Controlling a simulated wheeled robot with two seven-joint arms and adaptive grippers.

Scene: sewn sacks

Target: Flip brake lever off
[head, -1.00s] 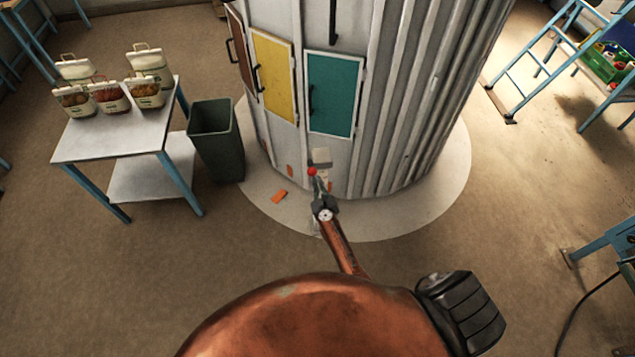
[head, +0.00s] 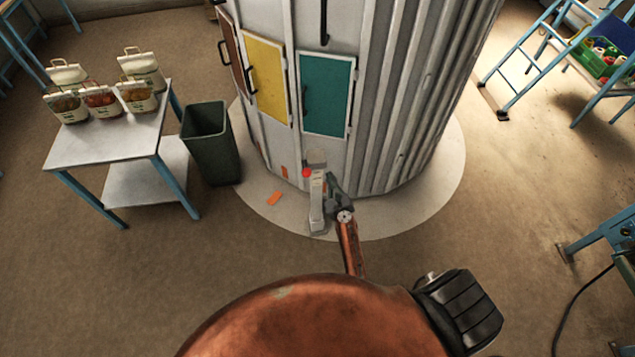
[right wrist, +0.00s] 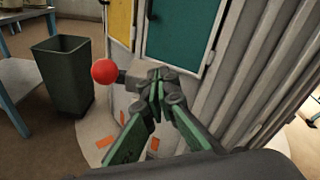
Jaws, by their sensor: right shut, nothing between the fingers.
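The brake lever shows as a red ball knob (head: 306,173) low in front of the ribbed metal drum, by a pale grey post (head: 317,200). In the right wrist view the red knob (right wrist: 104,71) is left of my fingers, with a dark grey piece beside it; the lever's arm is mostly hidden. My right gripper (head: 333,182) is just right of the post and knob, apart from the knob. In the right wrist view its green-padded fingers (right wrist: 158,88) are shut and empty. My left gripper is not in view.
The drum has brown, yellow (head: 266,80) and teal (head: 326,95) doors. A dark bin (head: 211,150) and a table (head: 95,148) with several sacks stand left. An orange piece (head: 273,198) lies on the pale floor disc. A blue ladder (head: 535,60) stands right.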

